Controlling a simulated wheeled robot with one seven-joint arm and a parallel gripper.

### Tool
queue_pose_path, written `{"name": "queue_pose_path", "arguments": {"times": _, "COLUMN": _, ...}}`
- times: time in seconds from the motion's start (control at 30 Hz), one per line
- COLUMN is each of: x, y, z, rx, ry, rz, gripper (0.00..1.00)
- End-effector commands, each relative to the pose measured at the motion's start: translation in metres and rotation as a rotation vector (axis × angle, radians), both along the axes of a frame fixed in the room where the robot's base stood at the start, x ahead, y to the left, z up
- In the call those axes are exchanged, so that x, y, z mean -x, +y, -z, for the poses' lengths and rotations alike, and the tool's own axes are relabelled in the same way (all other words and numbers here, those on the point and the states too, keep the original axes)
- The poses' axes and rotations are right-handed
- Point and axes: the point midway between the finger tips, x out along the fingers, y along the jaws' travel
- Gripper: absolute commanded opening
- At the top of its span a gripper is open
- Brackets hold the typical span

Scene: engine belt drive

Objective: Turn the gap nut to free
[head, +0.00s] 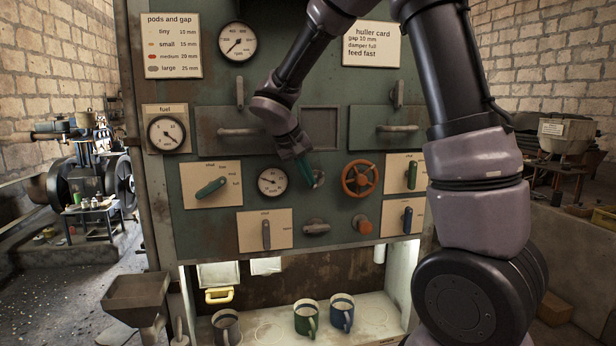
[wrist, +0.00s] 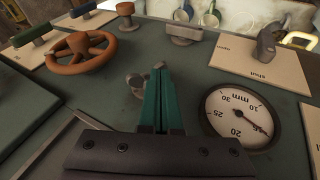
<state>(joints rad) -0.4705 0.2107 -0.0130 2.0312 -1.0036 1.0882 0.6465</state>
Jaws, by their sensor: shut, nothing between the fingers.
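My gripper (head: 306,172) has green fingers that are shut and empty, pointing at the green panel. In the wrist view the shut fingertips (wrist: 158,70) are beside a small grey metal fitting (wrist: 137,82), which seems to be the gap nut. In the head view this fitting (head: 319,178) is partly hidden by the fingers, just right of the mm gauge (head: 272,182). I cannot tell whether the fingers touch it. The gauge also shows in the wrist view (wrist: 244,117), its needle between the 20 and 10 marks.
An orange handwheel (head: 361,178) is right of the fitting. A grey lever knob (head: 316,227) is below it. A green lever (head: 210,187) is on a plate at left. An orange knob (head: 362,225) and a blue lever (head: 407,220) are at lower right. Mugs (head: 306,318) stand on the shelf below.

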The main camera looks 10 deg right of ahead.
Motion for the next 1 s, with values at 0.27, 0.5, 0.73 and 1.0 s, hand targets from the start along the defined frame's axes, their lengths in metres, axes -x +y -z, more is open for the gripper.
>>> {"name": "queue_pose_path", "arguments": {"times": 0.27, "x": 0.0, "y": 0.001, "z": 0.004, "rx": 0.089, "ry": 0.001, "rz": -0.002, "gripper": 0.0}}
{"name": "queue_pose_path", "arguments": {"times": 0.5, "x": 0.0, "y": 0.004, "z": 0.01, "rx": 0.245, "ry": 0.002, "rz": -0.006, "gripper": 0.0}}
{"name": "queue_pose_path", "arguments": {"times": 0.73, "x": -0.001, "y": 0.005, "z": 0.013, "rx": 0.369, "ry": -0.001, "rz": -0.005, "gripper": 0.0}}
{"name": "queue_pose_path", "arguments": {"times": 1.0, "x": -0.002, "y": 0.005, "z": 0.015, "rx": 0.38, "ry": -0.004, "rz": -0.003, "gripper": 0.0}}
